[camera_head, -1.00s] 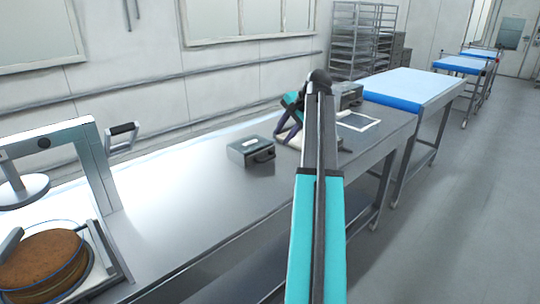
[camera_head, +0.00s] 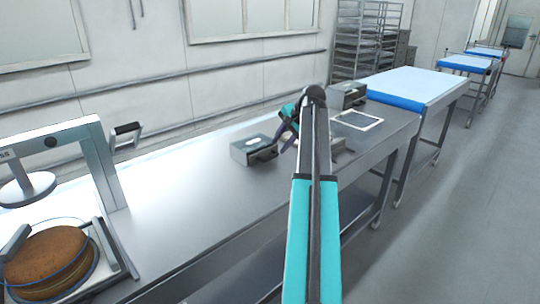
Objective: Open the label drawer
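A small grey-green metal box (camera_head: 250,149) with a dark handle (camera_head: 264,155) on its front stands on the steel bench. It looks like the label drawer, and its drawer appears closed, though it is small in view. My gripper (camera_head: 283,142) is close to the box's right side, by the handle, with its dark fingers pointing down and left. I cannot tell whether it touches the handle or how far apart the fingers are. My teal arm hides part of the bench behind it.
A second grey box (camera_head: 347,95) and a dark flat panel with a white border (camera_head: 358,120) lie farther right on the bench (camera_head: 190,200). A press with a brown round cake (camera_head: 45,257) stands at the left. The bench between press and box is clear.

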